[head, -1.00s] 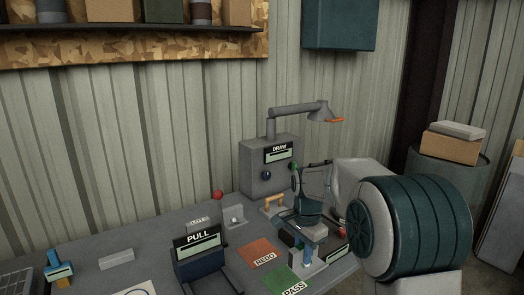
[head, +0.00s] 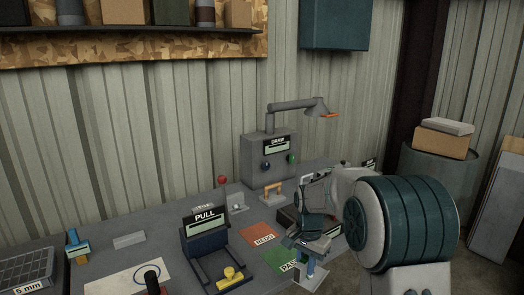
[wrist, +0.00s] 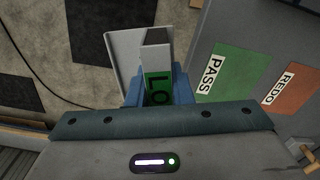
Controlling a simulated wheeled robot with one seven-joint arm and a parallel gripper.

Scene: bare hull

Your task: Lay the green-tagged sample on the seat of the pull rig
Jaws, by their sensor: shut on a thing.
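My gripper (wrist: 158,98) is shut on the green-tagged sample (wrist: 157,72). In the head view my gripper (head: 311,264) is at the right of the bench, beside the green PASS mat; the sample's pale end (head: 312,279) shows below the fingers. I cannot clearly tell the seat's surface.
The PASS mat (head: 283,261) and red REDO mat (head: 259,236) lie between rig and gripper. A grey DRAW unit (head: 268,160) with a lamp stands behind. A red-balled lever (head: 222,180) is behind the rig.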

